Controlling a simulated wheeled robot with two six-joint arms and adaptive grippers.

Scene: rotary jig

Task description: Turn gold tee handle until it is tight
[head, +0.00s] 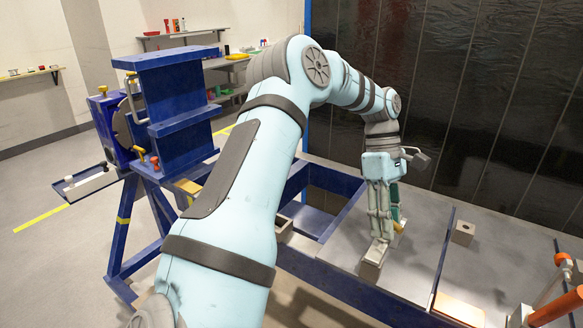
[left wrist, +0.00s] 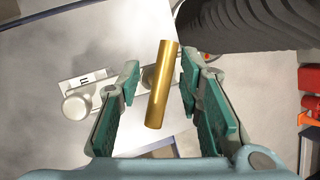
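The gold tee handle (left wrist: 162,86) is a smooth gold bar that stands nearly upright in the left wrist view. It lies between the two green-padded fingers of my left gripper (left wrist: 158,88), closer to the right finger, with a gap on the left side. In the head view my left gripper (head: 385,232) points down over the grey bench top. Only a small gold bit of the handle (head: 400,227) shows there beside the fingers. The fingers are apart, and the handle's lower mount is mostly hidden. My right gripper is in neither view.
A grey metal block (head: 371,268) sits on the bench below my left gripper. A smaller block (head: 463,233) stands to the right. Orange clamp parts (head: 562,300) are at the right edge. A blue frame (head: 172,100) stands at the left. In the wrist view a silver knob (left wrist: 76,108) is left of the fingers.

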